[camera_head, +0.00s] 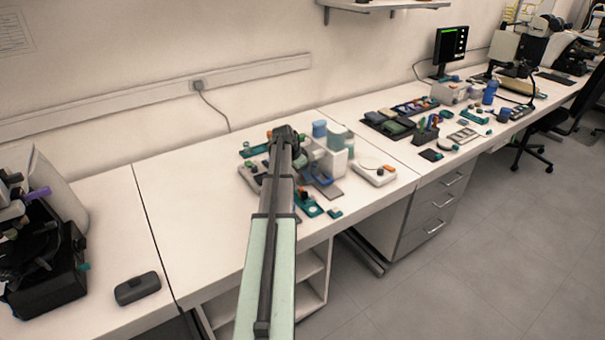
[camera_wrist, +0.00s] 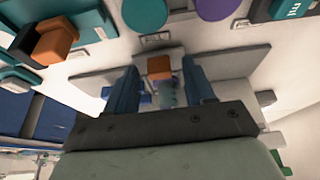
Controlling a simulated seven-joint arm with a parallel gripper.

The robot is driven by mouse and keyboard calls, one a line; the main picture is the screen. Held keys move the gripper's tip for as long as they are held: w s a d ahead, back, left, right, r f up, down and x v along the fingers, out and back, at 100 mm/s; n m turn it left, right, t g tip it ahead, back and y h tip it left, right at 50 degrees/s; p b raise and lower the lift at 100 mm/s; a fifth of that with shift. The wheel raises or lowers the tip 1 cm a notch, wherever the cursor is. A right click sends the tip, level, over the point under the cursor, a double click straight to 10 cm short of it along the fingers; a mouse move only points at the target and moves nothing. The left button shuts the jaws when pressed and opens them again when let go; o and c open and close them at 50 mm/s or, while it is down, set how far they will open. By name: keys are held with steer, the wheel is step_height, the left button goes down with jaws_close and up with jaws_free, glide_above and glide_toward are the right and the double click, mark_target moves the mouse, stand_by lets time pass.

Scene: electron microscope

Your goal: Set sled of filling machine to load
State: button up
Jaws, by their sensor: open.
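In the head view a white and pale-green machine (camera_head: 334,157), probably the filling machine, stands in a cluster of small devices on the bench. My arm reaches over this cluster and hides part of it. In the wrist view the two fingers of my gripper (camera_wrist: 160,72) are spread apart. A small orange block (camera_wrist: 159,67) shows between the fingertips, with a teal and purple part (camera_wrist: 167,92) just below it. I cannot tell whether the fingers touch them. I cannot make out the sled for certain or its position.
In the wrist view a second orange block (camera_wrist: 55,41) sits on a dark part at upper left, and round teal (camera_wrist: 144,12) and purple (camera_wrist: 215,8) tops lie beyond. In the head view a white round-topped device (camera_head: 374,170) stands right of the cluster.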

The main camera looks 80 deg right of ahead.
steer(key=shift+c, duration=0.4)
jaws_close()
